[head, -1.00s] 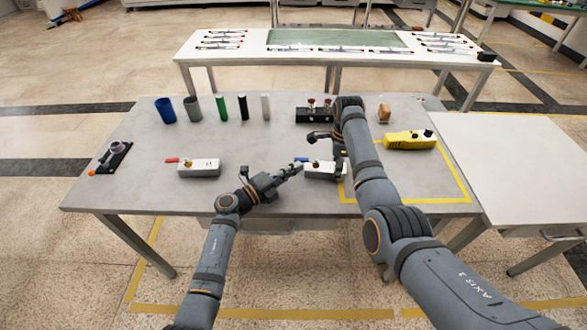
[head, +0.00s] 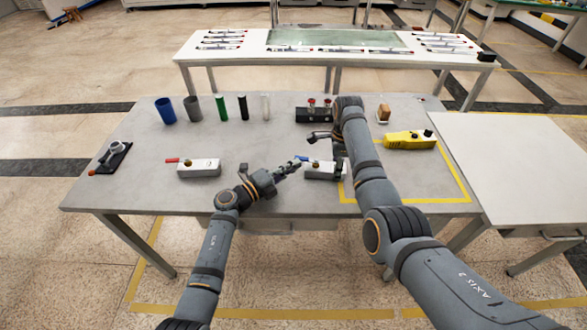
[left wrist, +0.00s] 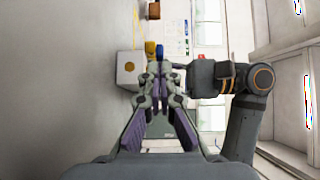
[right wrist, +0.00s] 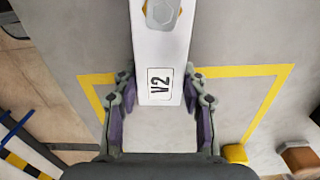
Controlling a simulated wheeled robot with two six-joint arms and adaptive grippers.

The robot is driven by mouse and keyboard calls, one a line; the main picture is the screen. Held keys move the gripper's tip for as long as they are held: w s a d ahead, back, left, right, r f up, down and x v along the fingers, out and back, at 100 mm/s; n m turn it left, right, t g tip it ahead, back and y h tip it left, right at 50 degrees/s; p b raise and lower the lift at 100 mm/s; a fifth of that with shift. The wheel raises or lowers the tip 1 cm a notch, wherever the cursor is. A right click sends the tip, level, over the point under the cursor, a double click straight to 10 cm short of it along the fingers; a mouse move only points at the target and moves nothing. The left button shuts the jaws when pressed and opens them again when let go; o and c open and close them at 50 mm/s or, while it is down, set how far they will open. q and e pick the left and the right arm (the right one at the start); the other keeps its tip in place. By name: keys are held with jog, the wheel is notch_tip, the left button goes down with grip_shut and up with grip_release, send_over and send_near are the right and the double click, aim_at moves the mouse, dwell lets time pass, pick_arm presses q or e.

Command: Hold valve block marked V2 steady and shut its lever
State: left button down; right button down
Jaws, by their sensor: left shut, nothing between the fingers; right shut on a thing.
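The V2 valve block (head: 322,171) is a white box near the front middle of the table; its "V2" label (right wrist: 160,83) faces the right wrist camera. Its blue lever (head: 303,158) sits on top at the left end and also shows in the left wrist view (left wrist: 159,51), beside a yellow fitting (left wrist: 150,50). My right gripper (right wrist: 160,90) is shut on the block, one finger on each side. My left gripper (head: 296,166) is shut and empty, its tips close to the lever; whether they touch it I cannot tell.
Another white block with a red lever (head: 198,168) stands to the left. Several cylinders (head: 221,107) stand along the back. A black block (head: 313,115) and a yellow device (head: 409,140) are behind and right.

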pick_arm(q)
jog(key=shift+w+a, duration=0.25)
jog(key=shift+w, duration=0.85)
jog(key=shift+w+d, duration=0.15)
jog(key=shift+w, duration=1)
jog(key=shift+w+d, duration=0.35)
jog(key=shift+w, duration=0.4)
jog(key=shift+w+d, duration=0.35)
jog(key=shift+w, duration=0.35)
jog(key=shift+w+d+m+g+h, duration=0.35)
jog(key=shift+w+m+g+h, duration=0.05)
jog(key=shift+s, duration=0.1)
jog(key=v, duration=1.2)
